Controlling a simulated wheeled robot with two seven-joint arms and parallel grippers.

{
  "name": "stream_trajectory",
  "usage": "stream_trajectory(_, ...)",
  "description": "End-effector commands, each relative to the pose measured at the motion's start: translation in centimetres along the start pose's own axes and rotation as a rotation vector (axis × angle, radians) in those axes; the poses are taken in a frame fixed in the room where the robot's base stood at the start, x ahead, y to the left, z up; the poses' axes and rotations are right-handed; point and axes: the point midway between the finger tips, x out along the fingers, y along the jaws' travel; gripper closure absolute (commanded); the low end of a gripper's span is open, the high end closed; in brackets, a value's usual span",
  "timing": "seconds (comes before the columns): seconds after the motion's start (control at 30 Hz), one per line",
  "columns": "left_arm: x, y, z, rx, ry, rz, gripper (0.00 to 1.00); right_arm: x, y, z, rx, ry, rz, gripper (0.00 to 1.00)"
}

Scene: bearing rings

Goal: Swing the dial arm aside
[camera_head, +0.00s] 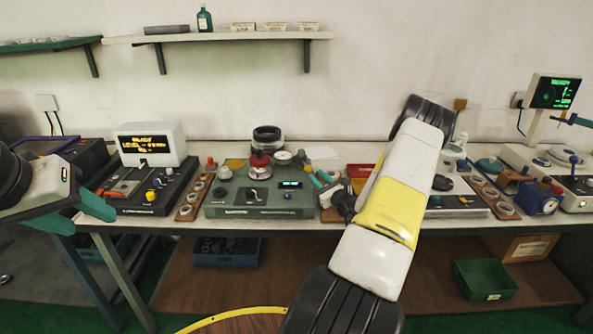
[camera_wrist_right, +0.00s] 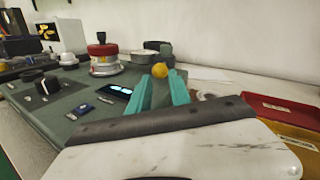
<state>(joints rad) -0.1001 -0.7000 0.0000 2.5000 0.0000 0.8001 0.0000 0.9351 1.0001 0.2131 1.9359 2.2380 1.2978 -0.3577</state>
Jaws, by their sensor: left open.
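The green bench unit (camera_head: 232,212) carries a red-topped round part (camera_head: 259,160) and a small lit display (camera_head: 290,184). A small white round dial (camera_head: 283,156) shows beside the red top in the head view. My right gripper (camera_head: 318,181) reaches its teal fingers to the unit's right end. In the right wrist view its fingers (camera_wrist_right: 161,84) stand apart, with a yellow knob (camera_wrist_right: 160,70) at their tips. I cannot tell whether they touch it. The dial arm's full length cannot be made out. My left gripper (camera_head: 95,206) is open and empty at the left, before the bench.
A console with an amber screen (camera_head: 148,144) stands left of the unit. A wooden strip with rings (camera_head: 194,198) lies between them. Red (camera_wrist_right: 283,108) and ochre trays lie right of my right gripper. My right arm covers part of the bench's right half.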

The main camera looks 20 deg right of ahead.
Motion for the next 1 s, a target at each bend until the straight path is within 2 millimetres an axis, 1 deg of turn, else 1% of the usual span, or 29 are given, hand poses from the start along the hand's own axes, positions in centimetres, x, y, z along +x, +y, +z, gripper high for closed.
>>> stream_trajectory(0.03, 0.0, 0.0, 0.0, 0.000, 0.000, 0.000, 0.50, -0.1, -1.0, 0.2, -0.072, -0.014, 0.011, 0.88)
stream_trajectory(0.07, 0.0, 0.0, 0.0, 0.000, 0.000, 0.000, 0.50, -0.2, -1.6, 0.4, -0.137, -0.026, 0.025, 0.93)
stream_trajectory(0.1, 0.0, 0.0, 0.0, 0.000, 0.000, 0.000, 0.50, -0.4, -2.5, 0.8, -0.244, -0.047, 0.050, 1.00)
stream_trajectory(0.17, 0.0, 0.0, 0.0, 0.000, 0.000, 0.000, 0.50, -0.9, -4.1, 1.2, -0.447, -0.083, 0.094, 1.00)
stream_trajectory(0.2, 0.0, 0.0, 0.0, 0.000, 0.000, 0.000, 0.50, -1.4, -5.2, 1.3, -0.594, -0.107, 0.127, 1.00)
stream_trajectory(0.27, 0.0, 0.0, 0.0, 0.000, 0.000, 0.000, 0.50, -2.4, -6.7, 1.3, -0.812, -0.140, 0.177, 1.00)
stream_trajectory(0.3, 0.0, 0.0, 0.0, 0.000, 0.000, 0.000, 0.50, -3.2, -7.6, 1.1, -0.949, -0.160, 0.210, 1.00)
stream_trajectory(0.4, 0.0, 0.0, 0.0, 0.000, 0.000, 0.000, 0.50, -4.9, -9.4, 0.6, -1.225, -0.202, 0.283, 1.00)
stream_trajectory(0.5, 0.0, 0.0, 0.0, 0.000, 0.000, 0.000, 0.50, -6.1, -10.5, 0.1, -1.394, -0.229, 0.332, 1.00)
stream_trajectory(0.57, 0.0, 0.0, 0.0, 0.000, 0.000, 0.000, 0.50, -6.4, -10.7, -0.1, -1.443, -0.239, 0.348, 1.00)
stream_trajectory(0.67, 0.0, 0.0, 0.0, 0.000, 0.000, 0.000, 0.50, -5.9, -10.5, -0.2, -1.465, -0.246, 0.356, 1.00)
stream_trajectory(0.77, 0.0, 0.0, 0.0, 0.000, 0.000, 0.000, 0.50, -4.5, -9.8, -0.3, -1.462, -0.246, 0.356, 1.00)
stream_trajectory(1.0, 0.0, 0.0, 0.0, 0.000, 0.000, 0.000, 0.50, 0.3, -7.8, -0.5, -1.459, -0.247, 0.355, 1.00)
